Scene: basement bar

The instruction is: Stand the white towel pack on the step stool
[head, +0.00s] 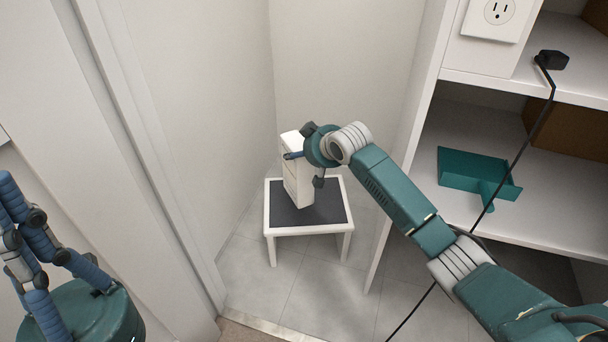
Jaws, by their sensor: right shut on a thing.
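The white towel pack (292,182) is a tall white block, roughly upright with a slight lean in the picture. My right gripper (304,168) is shut on its upper part from the right and hides some of it. The step stool (334,228) has a white frame and a dark top, and the pack is over that top. Its lower end appears at or just above the surface; I cannot tell if it touches. My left gripper (22,238) is at the lower left, its blue fingers apart and empty, partly cut off by the frame edge.
The stool stands in a narrow corner between pale walls. A white shelf unit (410,150) is close on the right, with a teal dustpan (470,175) and a black cable (520,150). A door frame (150,170) is at left. Tiled floor (320,295) in front is clear.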

